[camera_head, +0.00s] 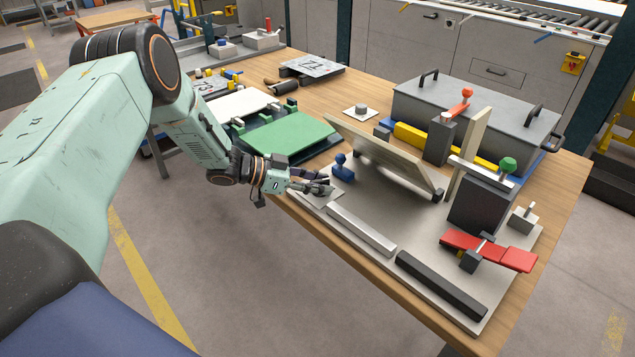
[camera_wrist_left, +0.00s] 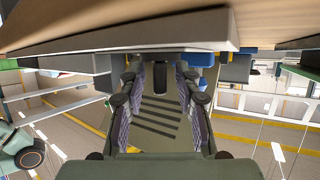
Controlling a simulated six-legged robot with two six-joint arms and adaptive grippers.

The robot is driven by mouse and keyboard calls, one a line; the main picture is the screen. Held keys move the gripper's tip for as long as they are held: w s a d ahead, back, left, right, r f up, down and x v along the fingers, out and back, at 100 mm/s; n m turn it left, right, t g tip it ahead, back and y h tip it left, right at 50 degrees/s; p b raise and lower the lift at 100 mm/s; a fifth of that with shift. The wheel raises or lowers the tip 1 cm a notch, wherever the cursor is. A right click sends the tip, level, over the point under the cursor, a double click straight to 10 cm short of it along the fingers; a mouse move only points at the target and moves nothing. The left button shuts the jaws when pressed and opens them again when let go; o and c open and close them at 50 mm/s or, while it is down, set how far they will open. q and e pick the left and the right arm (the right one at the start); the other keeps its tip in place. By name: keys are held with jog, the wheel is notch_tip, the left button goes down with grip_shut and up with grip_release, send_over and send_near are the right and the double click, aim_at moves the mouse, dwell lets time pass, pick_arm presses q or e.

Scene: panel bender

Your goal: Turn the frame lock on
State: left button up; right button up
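My left gripper (camera_head: 318,186) reaches in from the left and is low over the left corner of the grey base plate (camera_head: 385,205). The left wrist view shows its dark ribbed fingers (camera_wrist_left: 160,85) spread apart with nothing held between them. A blue-knobbed handle (camera_head: 342,166) stands on the plate just right of the fingertips, apparently apart from them. A green-knobbed lever (camera_head: 507,165), an orange-knobbed lever (camera_head: 466,93), a red handle (camera_head: 490,250) and a small toggle box (camera_head: 523,217) are further right. I cannot tell which is the frame lock. My right gripper is out of view.
A tilted panel (camera_head: 385,152) rises from the plate behind the blue handle. A light bar (camera_head: 360,229) and a black bar (camera_head: 440,285) lie along the front edge. A green tray (camera_head: 285,138) is behind my gripper, and a grey lidded box (camera_head: 475,105) stands at the back.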

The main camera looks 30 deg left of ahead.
pick_arm(q)
jog(key=shift+s+a+r, duration=0.15)
jog(key=shift+s+a, duration=0.05)
jog(key=v, duration=1.2)
jog(key=shift+w, duration=0.1)
dwell(0.4)
